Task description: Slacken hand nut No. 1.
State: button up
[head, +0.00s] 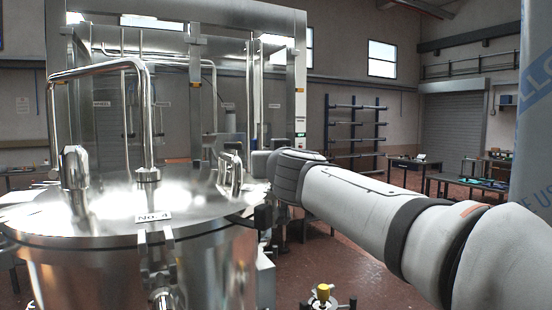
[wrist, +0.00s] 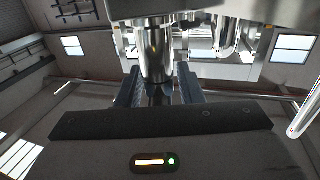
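The task's vessel is a round steel tank with a shiny lid (head: 95,215) in the head view. A label reading No. 4 (head: 153,217) sits at its front rim, above a clamp with a hand nut (head: 163,298). I see no label reading No. 1. My gripper (wrist: 159,82) is at the right side of the tank, at the rim; its fingers are not clear in the head view. In the wrist view its two ribbed fingers stand apart, either side of a polished rounded metal piece (wrist: 155,52), perhaps a hand nut. I cannot tell whether they touch it.
Bent steel pipes (head: 100,68) rise over the lid, with a steel frame and cabinet behind. A small stand with a yellow top (head: 323,292) is on the red floor. Blue racks (head: 354,135) and benches stand at the back right. A wrapped column (head: 533,110) is at far right.

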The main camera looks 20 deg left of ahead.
grip_shut()
jog(key=shift+w, duration=0.1)
jog(key=shift+a, duration=0.1)
